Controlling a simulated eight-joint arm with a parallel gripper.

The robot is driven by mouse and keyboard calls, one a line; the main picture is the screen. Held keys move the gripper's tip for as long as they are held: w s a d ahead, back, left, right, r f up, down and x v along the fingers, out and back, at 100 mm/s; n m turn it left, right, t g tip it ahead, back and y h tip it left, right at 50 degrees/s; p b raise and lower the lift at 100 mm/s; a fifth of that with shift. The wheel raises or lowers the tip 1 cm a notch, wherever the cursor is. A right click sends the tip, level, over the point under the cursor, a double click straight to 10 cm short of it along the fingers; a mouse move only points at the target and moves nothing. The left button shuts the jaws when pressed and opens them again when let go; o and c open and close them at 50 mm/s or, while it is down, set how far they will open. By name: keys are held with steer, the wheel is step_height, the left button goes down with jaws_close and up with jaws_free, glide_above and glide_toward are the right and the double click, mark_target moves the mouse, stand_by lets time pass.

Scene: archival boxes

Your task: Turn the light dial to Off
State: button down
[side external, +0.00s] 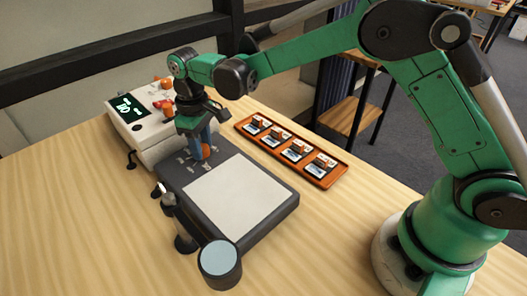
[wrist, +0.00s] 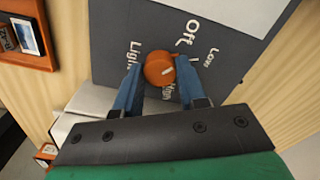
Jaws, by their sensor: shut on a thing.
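I cannot tell for sure which label the mark points to. My gripper (wrist: 160,80) has a blue finger on each side of the knob and is shut on it. In the side external view my gripper (side external: 206,150) points down at the box's back end, with the orange dial (side external: 207,152) partly hidden between its fingers.
An orange tray (side external: 335,178) with several slides lies right of the light box. A white device (side external: 135,128) with a lit display and orange knobs stands behind it. A round lens (side external: 220,260) on a stand is at the front left.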

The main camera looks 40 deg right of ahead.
mark_target(203, 147)
steer(key=shift+n, duration=1.7)
steer(key=shift+c, duration=2.4)
jaws_free()
steer(key=shift+r, duration=2.8)
steer(key=shift+r, duration=0.1)
steer(key=s+d+r+m+t, duration=0.3)
steer(key=s+d+r+m, duration=0.1)
steer(key=s+d+r, duration=0.2)
steer(key=s+d+f+m+t, duration=0.2)
steer(key=s+d+m+t, duration=0.2)
steer(key=s, duration=0.5)
steer(key=shift+d+f+m, duration=0.2)
steer(key=shift+d+m, duration=0.1)
steer(key=shift+d, duration=0.3)
